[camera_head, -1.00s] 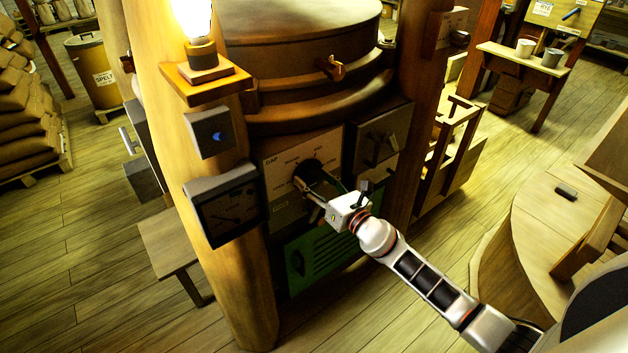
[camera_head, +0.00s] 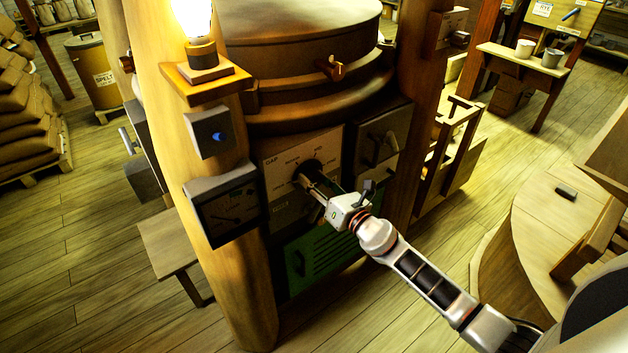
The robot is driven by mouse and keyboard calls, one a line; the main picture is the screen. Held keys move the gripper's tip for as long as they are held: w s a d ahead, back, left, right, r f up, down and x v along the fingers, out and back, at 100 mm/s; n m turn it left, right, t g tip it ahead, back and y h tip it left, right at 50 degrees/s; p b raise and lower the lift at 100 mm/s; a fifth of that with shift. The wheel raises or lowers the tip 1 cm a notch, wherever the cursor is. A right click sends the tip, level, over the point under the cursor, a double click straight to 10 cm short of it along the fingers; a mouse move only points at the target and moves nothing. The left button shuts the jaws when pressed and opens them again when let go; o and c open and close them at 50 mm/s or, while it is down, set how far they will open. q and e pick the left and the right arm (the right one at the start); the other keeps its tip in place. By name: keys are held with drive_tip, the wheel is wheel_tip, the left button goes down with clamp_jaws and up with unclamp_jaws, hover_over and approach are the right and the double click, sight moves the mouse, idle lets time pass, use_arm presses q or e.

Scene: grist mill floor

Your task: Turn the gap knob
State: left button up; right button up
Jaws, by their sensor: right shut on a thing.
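The gap knob (camera_head: 308,172) is a dark round knob on a pale plate (camera_head: 275,172) marked GAP, on the front of the millstone housing. My right gripper (camera_head: 312,182) reaches in from the lower right and is shut on the knob. Its fingers cover part of the knob and of the plate's lower right markings, so I cannot read where the knob points. My left gripper is not in view.
A dark gauge (camera_head: 224,205) and a box with a blue button (camera_head: 211,132) sit on the wooden post left of the plate. A dark panel with a handle (camera_head: 380,143) is to the right. A green louvred panel (camera_head: 322,253) lies below.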

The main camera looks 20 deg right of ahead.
drive_tip(key=m, duration=0.4)
drive_tip(key=m+p, duration=0.1)
drive_tip(key=m, duration=0.3)
drive_tip(key=shift+m, duration=0.3)
drive_tip(key=shift+f, duration=0.1)
idle(1.1)
drive_tip(key=o, duration=1.1)
drive_tip(key=shift+s, duration=0.1)
drive_tip(key=v, duration=1.1)
drive_tip(key=shift+s+d, duration=0.15)
drive_tip(key=shift+s, duration=0.25)
